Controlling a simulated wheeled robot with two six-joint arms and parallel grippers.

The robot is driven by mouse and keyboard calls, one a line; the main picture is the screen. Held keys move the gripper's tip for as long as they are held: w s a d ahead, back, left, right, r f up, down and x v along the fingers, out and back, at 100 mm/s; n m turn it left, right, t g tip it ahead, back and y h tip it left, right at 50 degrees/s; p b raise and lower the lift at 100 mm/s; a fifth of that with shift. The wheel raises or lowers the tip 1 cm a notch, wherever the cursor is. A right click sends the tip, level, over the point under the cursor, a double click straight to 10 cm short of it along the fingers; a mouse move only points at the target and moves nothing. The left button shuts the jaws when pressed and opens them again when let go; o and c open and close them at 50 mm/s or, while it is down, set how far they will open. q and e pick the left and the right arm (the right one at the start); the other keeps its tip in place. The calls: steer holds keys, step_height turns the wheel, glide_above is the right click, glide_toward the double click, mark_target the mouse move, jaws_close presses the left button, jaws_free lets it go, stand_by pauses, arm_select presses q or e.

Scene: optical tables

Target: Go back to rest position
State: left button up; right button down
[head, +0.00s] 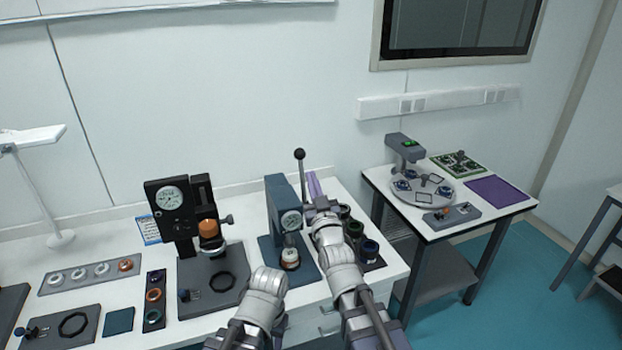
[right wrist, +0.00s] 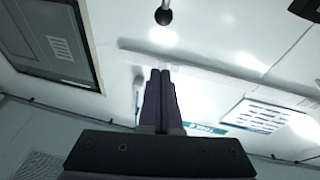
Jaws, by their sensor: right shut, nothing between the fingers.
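My right gripper (head: 314,186) is raised above the white bench, close to the right side of a blue-grey lever press (head: 279,205). Its purple fingers point up and away in the head view. In the right wrist view the fingers (right wrist: 160,82) are together with nothing between them. The press lever's black ball knob (head: 299,154) stands just left of the fingers; a dark ball on a rod (right wrist: 163,16) also shows ahead of the fingertips in the right wrist view. Part of my left arm shows at the bottom middle, but its gripper is not visible.
A black dial-gauge stand (head: 168,199) with an orange part is on the white bench (head: 120,275). A tray with several dark rings (head: 370,249) lies beside my right forearm. A side table (head: 450,226) at right holds a round plate device (head: 422,188) and purple mat (head: 500,193).

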steer(key=s+a+f+n+g, duration=0.15)
steer(key=s+f+g, duration=0.35)
steer(key=f, duration=0.5)
steer(key=s+a+f+g, duration=0.25)
steer(key=f+g, duration=0.35)
steer(key=f, duration=0.4)
steer(key=s+d+f+g+h, duration=0.1)
steer(key=s+f+g, duration=0.3)
steer(key=s, duration=0.5)
steer(key=s+d+f+g+h, duration=0.1)
steer(key=s+f+g+h, duration=0.2)
steer(key=s+g, duration=0.3)
steer(key=s+f, duration=0.1)
steer(key=s, duration=0.3)
steer(key=shift+s+d+f, duration=0.15)
steer(key=shift+s+d, duration=0.05)
steer(key=shift+d, duration=0.2)
